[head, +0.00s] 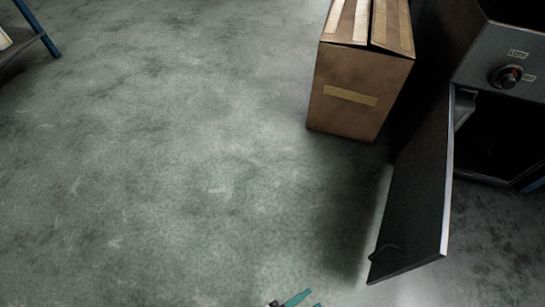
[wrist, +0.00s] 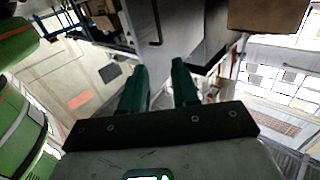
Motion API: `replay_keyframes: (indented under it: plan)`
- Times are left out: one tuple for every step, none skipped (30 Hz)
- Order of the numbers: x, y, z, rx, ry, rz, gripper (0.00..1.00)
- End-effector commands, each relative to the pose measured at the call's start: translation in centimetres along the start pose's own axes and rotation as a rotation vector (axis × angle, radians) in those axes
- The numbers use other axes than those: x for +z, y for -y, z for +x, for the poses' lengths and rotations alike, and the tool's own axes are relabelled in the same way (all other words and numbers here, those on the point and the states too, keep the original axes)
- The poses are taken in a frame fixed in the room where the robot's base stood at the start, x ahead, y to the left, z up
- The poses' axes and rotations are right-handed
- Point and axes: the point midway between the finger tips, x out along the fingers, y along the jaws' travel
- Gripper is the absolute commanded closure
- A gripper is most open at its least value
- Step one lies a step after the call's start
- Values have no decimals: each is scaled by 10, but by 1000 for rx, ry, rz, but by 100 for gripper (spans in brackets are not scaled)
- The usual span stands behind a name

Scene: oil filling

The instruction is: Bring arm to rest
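My gripper (wrist: 161,70) shows in the wrist view with two teal fingers standing apart. Nothing is seen between them, and a grey-white surface shows behind the gap. In the head view only the teal tips of my gripper (head: 297,299) show at the bottom edge, right of the middle. Most of my arm is out of that view.
In the head view a metal cabinet (head: 490,60) with a dial stands at right, its door (head: 420,195) open. A taped cardboard box (head: 350,95) stands beside it.

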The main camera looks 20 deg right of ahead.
Motion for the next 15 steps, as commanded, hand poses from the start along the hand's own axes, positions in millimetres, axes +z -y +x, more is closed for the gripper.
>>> replay_keyframes:
  plan:
    - [0,0,0,0,0,0,70]
    - [0,0,1,-1,0,1,70]
    - [2,1,5,-19,2,6,70]
    - [3,2,7,-30,4,10,70]
    - [4,3,9,-42,8,13,70]
    - [4,5,11,-56,10,17,70]
    - [6,6,14,-69,13,20,70]
    - [7,7,16,-81,15,23,70]
    - [8,8,20,-99,19,28,70]
    - [9,10,22,-111,21,31,70]
    - [10,11,25,-127,25,36,70]
    - [11,13,29,-148,30,41,70]
    - [12,15,31,-164,34,45,70]
    - [14,17,35,-183,39,49,70]
    - [15,20,39,-210,45,54,70]
